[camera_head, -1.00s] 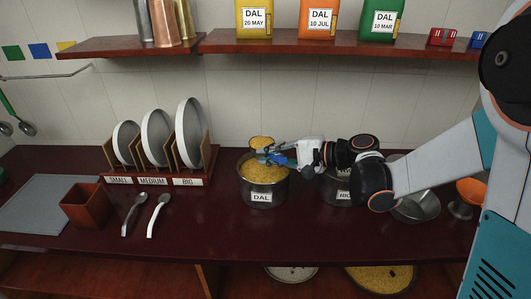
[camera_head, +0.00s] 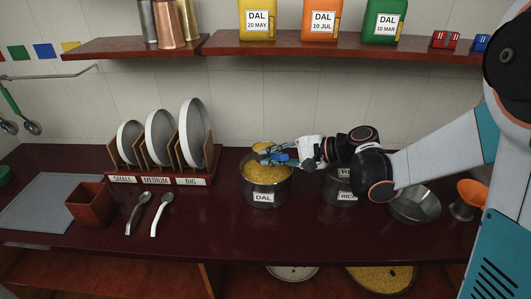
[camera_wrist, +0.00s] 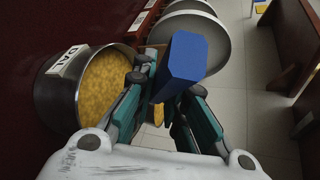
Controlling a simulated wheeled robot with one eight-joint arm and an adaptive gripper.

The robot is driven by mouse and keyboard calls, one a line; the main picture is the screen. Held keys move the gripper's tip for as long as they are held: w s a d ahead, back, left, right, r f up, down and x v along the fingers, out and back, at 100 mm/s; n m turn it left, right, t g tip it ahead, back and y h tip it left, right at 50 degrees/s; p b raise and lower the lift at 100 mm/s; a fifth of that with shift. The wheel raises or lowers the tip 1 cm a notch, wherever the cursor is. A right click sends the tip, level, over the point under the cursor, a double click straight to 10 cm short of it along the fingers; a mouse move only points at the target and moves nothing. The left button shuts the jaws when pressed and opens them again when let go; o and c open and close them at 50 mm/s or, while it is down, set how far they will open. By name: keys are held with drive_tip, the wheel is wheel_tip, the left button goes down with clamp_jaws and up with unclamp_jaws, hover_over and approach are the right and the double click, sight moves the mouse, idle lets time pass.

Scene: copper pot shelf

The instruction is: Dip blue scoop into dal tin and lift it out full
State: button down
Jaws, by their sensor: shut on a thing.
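The dal tin (camera_head: 266,190) is a round steel pot labelled DAL, standing on the dark red counter and filled with yellow dal (camera_head: 267,172). In the wrist view the tin (camera_wrist: 60,95) is at the left, with its dal (camera_wrist: 105,90) showing. My gripper (camera_head: 277,158) is shut on the blue scoop (camera_wrist: 182,68), whose blue handle stands out between the fingers. In the head view, yellow dal (camera_head: 262,147) shows heaped at the scoop's end, over the tin's back rim. The fingers hide most of the scoop's bowl, so its exact fill and height are unclear.
A RICE tin (camera_head: 343,192) stands right of the dal tin, partly behind my arm. A plate rack (camera_head: 160,180) is to the left. A steel bowl (camera_head: 415,207) and orange funnel (camera_head: 471,192) are to the right. A shelf (camera_head: 345,47) runs above.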

drive_tip(key=shift+f+b, duration=0.1)
drive_tip(key=shift+b, duration=0.4)
drive_tip(key=shift+n+t+y+b, duration=0.4)
drive_tip(key=shift+n+t+b, duration=0.1)
drive_tip(key=shift+t, duration=0.1)
drive_tip(key=shift+s, duration=0.1)
